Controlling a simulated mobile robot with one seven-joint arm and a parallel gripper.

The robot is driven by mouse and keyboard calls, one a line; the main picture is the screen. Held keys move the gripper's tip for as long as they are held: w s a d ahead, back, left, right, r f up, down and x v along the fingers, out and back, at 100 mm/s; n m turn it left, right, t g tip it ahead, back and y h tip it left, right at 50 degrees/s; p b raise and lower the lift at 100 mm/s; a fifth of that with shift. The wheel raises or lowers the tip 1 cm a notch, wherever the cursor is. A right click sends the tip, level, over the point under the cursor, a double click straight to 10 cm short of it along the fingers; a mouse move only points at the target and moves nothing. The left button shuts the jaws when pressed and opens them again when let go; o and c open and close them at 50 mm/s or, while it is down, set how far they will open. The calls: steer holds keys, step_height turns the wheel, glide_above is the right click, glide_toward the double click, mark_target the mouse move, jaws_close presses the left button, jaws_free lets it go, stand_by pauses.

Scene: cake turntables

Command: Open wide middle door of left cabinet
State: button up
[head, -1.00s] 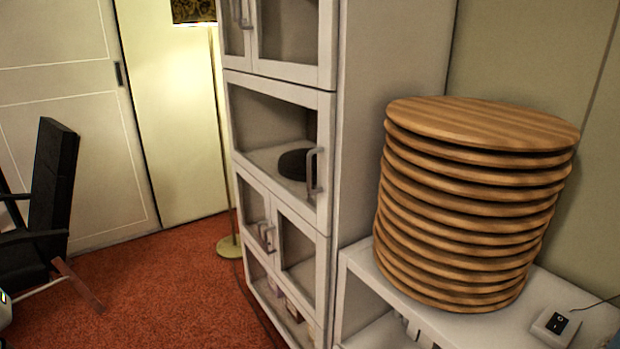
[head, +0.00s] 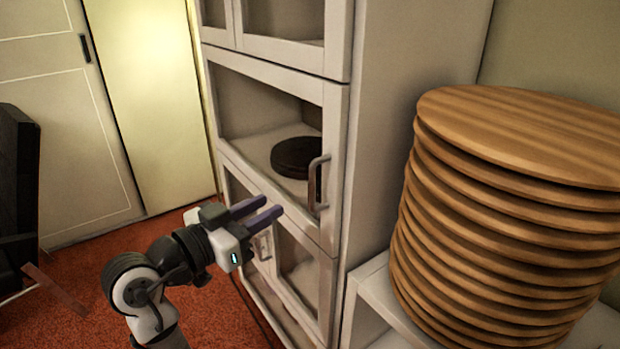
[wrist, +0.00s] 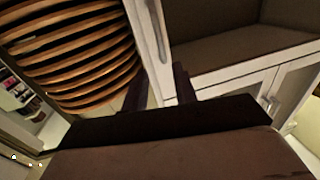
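The white cabinet's wide middle door (head: 228,134) has a glass pane and looks closed. Its vertical metal handle (head: 318,184) is at the door's right side. A dark round turntable (head: 296,157) shows behind the glass. My gripper (head: 265,209) is in front of the cabinet, left of and a little below the handle, with its two dark fingers apart and nothing between them. In the wrist view the fingers (wrist: 160,86) are also apart, and the door handle (wrist: 157,32) shows just beyond them. I see no contact with the handle.
A tall stack of round wooden boards (head: 510,220) stands on a low white shelf (head: 368,290) right of the cabinet. Smaller double doors are above and below the middle door. A black chair (head: 18,190) is at far left. Red carpet lies between.

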mark_target(310, 181)
steer(key=p+x, duration=0.2)
steer(key=x, duration=1)
steer(key=shift+w+d, duration=0.2)
steer(key=shift+w, duration=0.05)
steer(key=shift+c, duration=0.5)
jaws_close()
